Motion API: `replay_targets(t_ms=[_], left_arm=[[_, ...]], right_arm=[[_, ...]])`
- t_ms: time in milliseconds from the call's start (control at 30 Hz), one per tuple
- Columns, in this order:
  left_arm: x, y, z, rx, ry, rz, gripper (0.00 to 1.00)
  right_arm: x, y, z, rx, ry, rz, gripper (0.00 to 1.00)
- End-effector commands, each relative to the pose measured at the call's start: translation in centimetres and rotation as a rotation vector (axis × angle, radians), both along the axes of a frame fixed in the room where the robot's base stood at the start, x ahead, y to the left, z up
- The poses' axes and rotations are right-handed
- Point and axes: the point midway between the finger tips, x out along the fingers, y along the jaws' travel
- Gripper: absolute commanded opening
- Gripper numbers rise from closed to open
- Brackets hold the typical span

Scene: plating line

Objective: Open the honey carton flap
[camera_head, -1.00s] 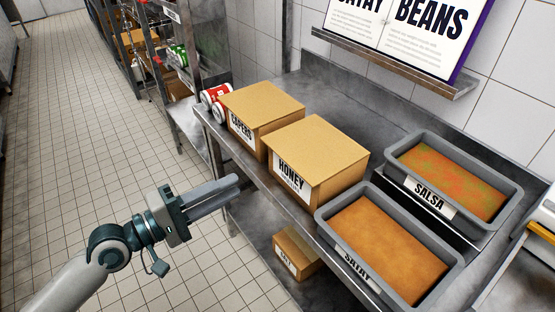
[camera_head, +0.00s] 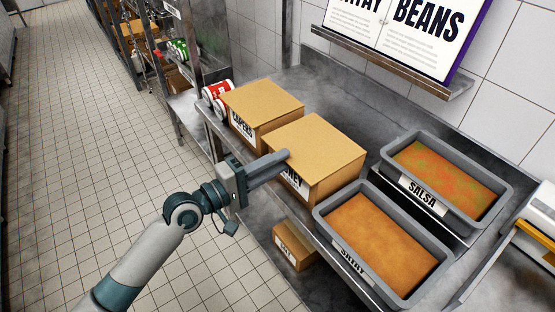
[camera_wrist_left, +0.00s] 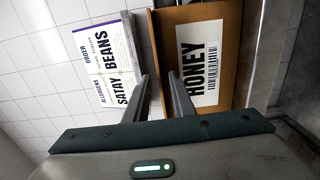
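The honey carton (camera_head: 322,146) is a brown cardboard box on the steel counter, its top lying flat and shut. Its white HONEY label is partly hidden by my left gripper (camera_head: 284,157) in the head view. The gripper's fingertips are at the carton's front upper edge; I cannot tell if they touch it. In the left wrist view the carton (camera_wrist_left: 229,55) is ahead, its label turned sideways. My right gripper is in neither view.
The capers carton (camera_head: 262,100) stands close behind and left of the honey carton. Satay (camera_head: 322,212) and salsa (camera_head: 392,153) trays stand on the right. A small carton (camera_head: 296,247) lies below the counter. A SATAY BEANS board (camera_head: 410,30) stands on a wall shelf.

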Motion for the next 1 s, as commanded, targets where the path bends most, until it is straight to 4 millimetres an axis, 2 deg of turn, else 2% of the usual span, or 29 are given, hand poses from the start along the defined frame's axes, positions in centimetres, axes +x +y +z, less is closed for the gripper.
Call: replay_targets(t_ms=[300, 367, 400, 433, 1000], left_arm=[[0.10, -0.17, -0.02, 0.000, 0.000, 0.000, 0.23], [0.10, -0.15, -0.01, 0.000, 0.000, 0.000, 0.11], [0.10, -0.15, -0.01, 0.000, 0.000, 0.000, 0.01], [0.10, -0.15, -0.02, 0.000, 0.000, 0.000, 0.00], [0.08, -0.14, -0.05, 0.001, 0.001, 0.000, 0.00]], right_arm=[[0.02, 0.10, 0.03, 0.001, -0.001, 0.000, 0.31], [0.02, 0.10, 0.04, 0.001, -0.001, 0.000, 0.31], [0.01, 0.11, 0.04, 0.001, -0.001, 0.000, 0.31], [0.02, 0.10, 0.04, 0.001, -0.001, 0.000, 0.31], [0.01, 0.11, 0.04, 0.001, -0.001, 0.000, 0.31]])
